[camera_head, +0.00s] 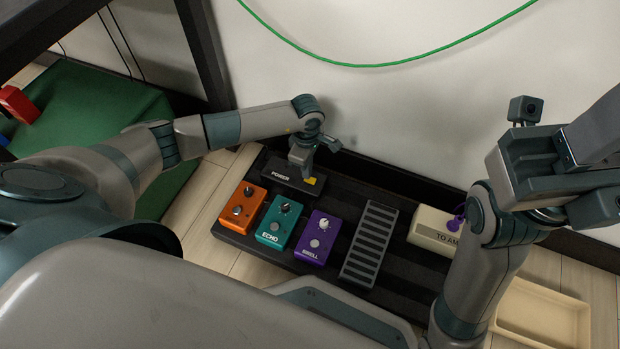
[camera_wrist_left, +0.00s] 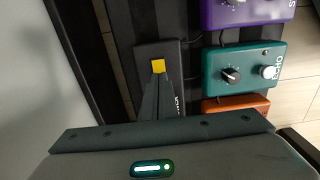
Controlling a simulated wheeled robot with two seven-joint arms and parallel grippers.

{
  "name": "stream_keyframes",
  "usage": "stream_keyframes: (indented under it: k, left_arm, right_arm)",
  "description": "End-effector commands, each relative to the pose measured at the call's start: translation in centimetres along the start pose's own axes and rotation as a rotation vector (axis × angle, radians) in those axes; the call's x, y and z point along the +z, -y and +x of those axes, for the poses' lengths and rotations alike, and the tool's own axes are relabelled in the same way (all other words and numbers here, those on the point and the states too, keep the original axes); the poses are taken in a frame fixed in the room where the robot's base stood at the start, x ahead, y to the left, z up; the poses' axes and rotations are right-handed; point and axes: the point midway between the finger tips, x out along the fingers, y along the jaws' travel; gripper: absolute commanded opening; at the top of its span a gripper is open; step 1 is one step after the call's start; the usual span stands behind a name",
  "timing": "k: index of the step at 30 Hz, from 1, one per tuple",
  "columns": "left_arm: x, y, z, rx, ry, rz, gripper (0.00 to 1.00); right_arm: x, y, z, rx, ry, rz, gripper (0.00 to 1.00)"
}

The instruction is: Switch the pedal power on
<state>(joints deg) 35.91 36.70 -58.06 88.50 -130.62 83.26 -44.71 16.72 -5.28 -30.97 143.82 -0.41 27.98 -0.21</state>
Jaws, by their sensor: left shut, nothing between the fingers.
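The black power box (camera_head: 282,178), labelled POWER, sits at the back left of the dark pedalboard. A yellow switch (camera_head: 310,181) is on its right end. The box (camera_wrist_left: 146,52) and the yellow switch (camera_wrist_left: 158,66) also show in the left wrist view. My left gripper (camera_head: 306,174) is shut and empty, pointing down at the switch. In the left wrist view its closed fingertips (camera_wrist_left: 158,78) overlap the near edge of the switch; I cannot tell whether they touch it. The fingers hide part of the box and its label. My right arm shows, but its fingers are not visible.
Orange (camera_head: 242,207), teal (camera_head: 279,222) and purple (camera_head: 317,237) pedals stand in front of the power box. A ridged grey pedal (camera_head: 369,244) and a cream TO AMP box (camera_head: 433,230) are further right. A wall (camera_head: 400,110) rises behind; a cream tray (camera_head: 543,315) lies right.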

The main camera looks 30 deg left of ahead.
Motion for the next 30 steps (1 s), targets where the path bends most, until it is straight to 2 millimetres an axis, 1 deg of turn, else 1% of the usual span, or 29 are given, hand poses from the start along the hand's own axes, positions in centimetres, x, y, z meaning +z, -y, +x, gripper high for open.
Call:
stream_keyframes:
  k: [10, 30]
  left_arm:
    - [0.0, 0.0, 0.08, 0.0, 0.0, 0.0, 0.0]
    - [0.02, -0.01, 0.9, 0.0, 0.0, 0.0, 0.0]
  right_arm:
    - [0.02, 0.03, -0.09, 0.002, 0.001, 0.002, 0.31]
    - [-0.1, 0.05, -0.64, 0.0, 0.0, 0.0, 0.31]
